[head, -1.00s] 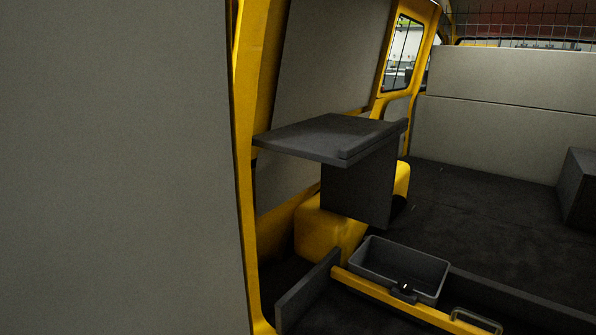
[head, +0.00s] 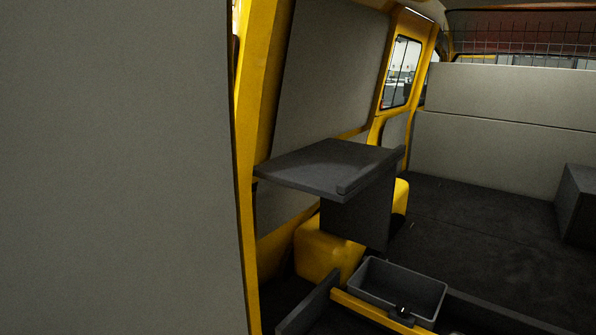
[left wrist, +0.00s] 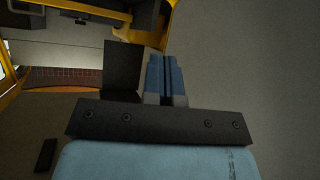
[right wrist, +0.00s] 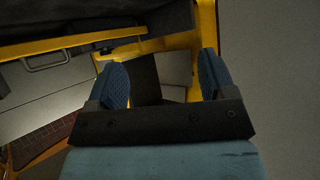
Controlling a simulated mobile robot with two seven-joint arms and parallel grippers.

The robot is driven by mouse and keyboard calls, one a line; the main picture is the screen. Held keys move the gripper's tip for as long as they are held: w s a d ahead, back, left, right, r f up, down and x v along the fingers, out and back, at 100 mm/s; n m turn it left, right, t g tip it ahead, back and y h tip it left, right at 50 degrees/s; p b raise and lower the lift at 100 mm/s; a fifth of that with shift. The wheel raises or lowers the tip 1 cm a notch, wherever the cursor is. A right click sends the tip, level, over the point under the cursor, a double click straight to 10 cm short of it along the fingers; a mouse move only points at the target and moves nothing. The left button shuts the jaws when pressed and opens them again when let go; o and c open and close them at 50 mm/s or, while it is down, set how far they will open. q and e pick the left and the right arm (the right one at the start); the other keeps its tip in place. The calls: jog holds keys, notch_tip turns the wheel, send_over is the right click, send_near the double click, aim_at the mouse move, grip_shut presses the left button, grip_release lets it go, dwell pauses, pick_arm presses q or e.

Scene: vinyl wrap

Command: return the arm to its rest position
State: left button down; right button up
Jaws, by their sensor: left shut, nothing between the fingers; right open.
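My left gripper (left wrist: 164,78) shows in the left wrist view with its blue fingers together and nothing between them. My right gripper (right wrist: 160,82) shows in the right wrist view with its blue fingers wide apart and empty. Neither gripper nor arm shows in the head view. A dark flat panel stands behind the fingers in both wrist views. No wrap or tool is in either gripper.
A large grey panel (head: 120,170) fills the left of the head view. Inside the yellow-framed van are a dark shelf (head: 325,165), a grey bin (head: 385,288) behind a yellow bar, and a dark box (head: 577,205) at right. The dark floor (head: 475,215) between is clear.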

pick_arm(q)
notch_tip(320, 180, up, 12)
jog(key=s+a+p, duration=0.1)
jog(key=p, duration=1.5)
jog(key=shift+a+p, duration=0.3)
jog(key=shift+a, duration=0.1)
jog(key=shift+s+r, duration=0.1)
